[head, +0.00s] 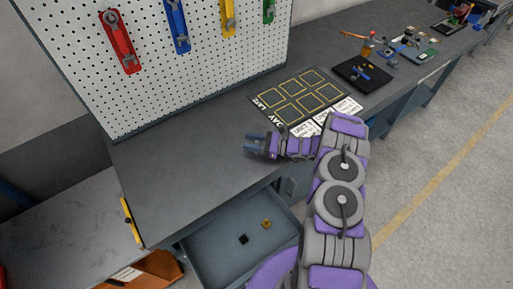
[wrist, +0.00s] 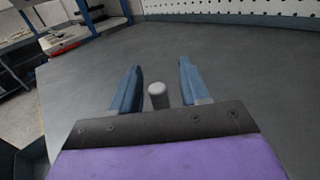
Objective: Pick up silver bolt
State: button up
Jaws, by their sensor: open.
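The silver bolt (wrist: 158,95) shows in the wrist view as a short, pale, rounded cylinder on the grey workbench. It appears between the two blue fingers of my gripper (wrist: 158,86), close to the palm, with its lower part hidden by the dark palm edge. It looks nearer the left finger, and a gap shows on each side. In the head view my gripper (head: 254,145) is low over the bench, fingers apart and pointing left. I cannot make out the bolt there.
A mat with yellow squares (head: 285,113) and white cards (head: 305,128) lie right of my gripper. A pegboard (head: 190,75) with coloured tools stands behind. An open drawer (head: 215,225) holding two small blocks sits below the bench edge. The bench left of my gripper is clear.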

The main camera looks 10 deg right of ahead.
grip_shut()
dwell(0.4)
jog(key=shift+r, duration=0.1)
